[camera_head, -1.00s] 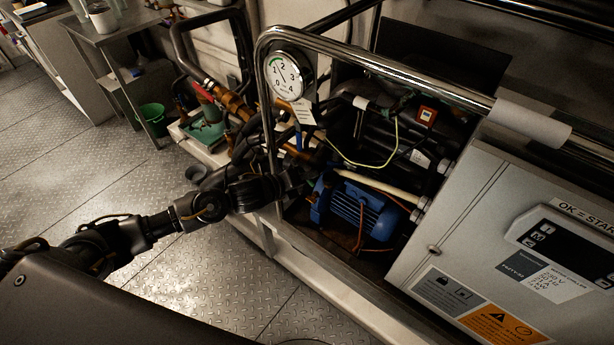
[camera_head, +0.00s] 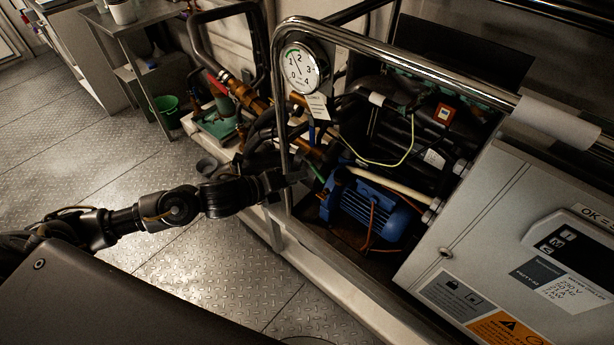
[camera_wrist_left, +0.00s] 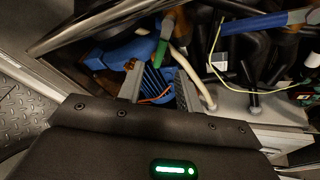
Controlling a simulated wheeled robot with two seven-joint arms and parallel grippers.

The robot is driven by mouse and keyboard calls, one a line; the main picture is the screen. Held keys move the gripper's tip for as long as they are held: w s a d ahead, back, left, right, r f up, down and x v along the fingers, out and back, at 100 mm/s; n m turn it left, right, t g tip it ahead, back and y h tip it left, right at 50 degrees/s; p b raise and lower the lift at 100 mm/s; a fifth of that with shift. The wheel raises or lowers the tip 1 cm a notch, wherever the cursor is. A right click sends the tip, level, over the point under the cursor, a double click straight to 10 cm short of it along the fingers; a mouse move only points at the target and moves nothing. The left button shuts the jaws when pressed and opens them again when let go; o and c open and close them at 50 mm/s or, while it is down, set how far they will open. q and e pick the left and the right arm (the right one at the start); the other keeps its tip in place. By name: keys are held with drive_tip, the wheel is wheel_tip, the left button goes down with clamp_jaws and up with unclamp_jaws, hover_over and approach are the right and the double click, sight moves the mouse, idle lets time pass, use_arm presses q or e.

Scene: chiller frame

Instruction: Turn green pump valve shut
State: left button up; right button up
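The green valve handle (camera_head: 317,172) is a small lever by the blue pump motor (camera_head: 368,211), just right of the upright chrome rail. In the left wrist view, the green handle (camera_wrist_left: 163,45) stands slightly tilted just beyond my fingertips. My left gripper (camera_head: 294,178) is at the rail, a little left of the handle. In the left wrist view, its two fingers (camera_wrist_left: 160,70) are apart, with the motor showing between them. I see no contact with the handle. My right gripper is out of view.
A chrome rail (camera_head: 283,110) bends down beside my gripper. A blue lever (camera_wrist_left: 265,22), dark hoses and a yellow-green wire (camera_head: 385,164) crowd the space around the valve. A grey control box (camera_head: 470,230) stands at right.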

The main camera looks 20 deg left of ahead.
use_arm(q)
drive_tip(key=shift+v, duration=1)
drive_tip(key=shift+c, duration=0.2)
